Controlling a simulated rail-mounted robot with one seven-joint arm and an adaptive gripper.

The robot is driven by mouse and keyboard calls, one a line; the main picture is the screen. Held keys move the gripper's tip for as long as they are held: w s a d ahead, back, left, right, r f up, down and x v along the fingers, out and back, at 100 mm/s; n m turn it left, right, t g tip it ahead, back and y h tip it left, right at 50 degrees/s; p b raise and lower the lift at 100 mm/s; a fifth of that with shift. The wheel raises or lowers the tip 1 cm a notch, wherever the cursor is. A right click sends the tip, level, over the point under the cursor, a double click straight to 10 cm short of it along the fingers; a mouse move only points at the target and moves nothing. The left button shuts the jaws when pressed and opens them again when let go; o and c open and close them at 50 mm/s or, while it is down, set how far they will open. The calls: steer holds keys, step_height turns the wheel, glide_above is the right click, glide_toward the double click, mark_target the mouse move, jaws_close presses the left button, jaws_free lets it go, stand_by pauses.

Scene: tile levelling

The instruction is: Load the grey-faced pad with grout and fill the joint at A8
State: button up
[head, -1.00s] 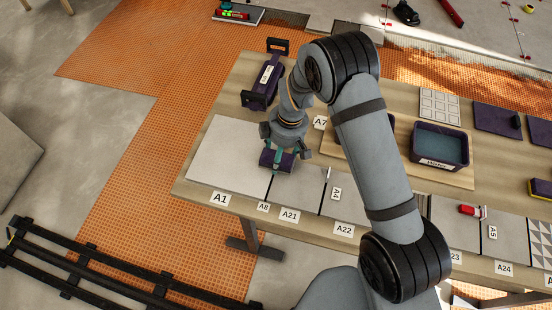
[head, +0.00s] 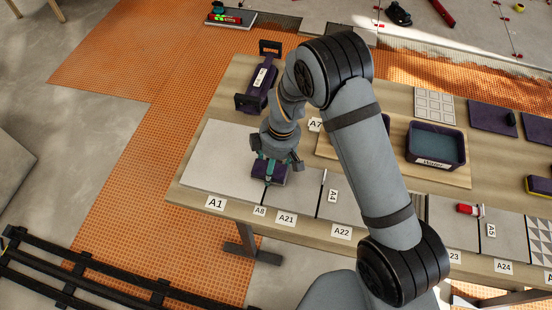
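My gripper (head: 270,160) points down over the pale tiles and is shut on a dark purple pad (head: 276,178), its teal parts beside the pad. The pad is at the dark joint (head: 265,194) between the large A1 tile and the A21 tile, above the A8 label (head: 260,211). The pad's underside is hidden, so I cannot see its grey face or any grout on it. I cannot tell whether it touches the tiles. The joint's far part is hidden behind the gripper and pad.
A purple handled box (head: 260,88) stands behind the A1 tile (head: 219,160). A purple water tub (head: 461,152) sits on a board to the right. My arm hides the table's middle. A red-capped item (head: 470,209) lies on the right tiles. A black rail (head: 75,280) is at lower left.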

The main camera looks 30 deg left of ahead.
steer(key=shift+s+d+f+b, duration=0.1)
steer(key=shift+s+d+b, duration=0.5)
steer(key=shift+s, duration=0.9)
steer(key=shift+s+d+r+b, duration=0.1)
steer(key=shift+s+d+b, duration=0.5)
steer(key=shift+s, duration=0.95)
steer(key=shift+s+d+f+b, duration=0.1)
steer(key=shift+s+d+b, duration=0.3)
steer(key=shift+s+b, duration=0.75)
step_height(320, 180, up, 8)
steer(key=p, duration=0.6)
steer(key=shift+s+r+p, duration=0.2)
steer(key=shift+s+p, duration=0.1)
steer(key=shift+s, duration=0.05)
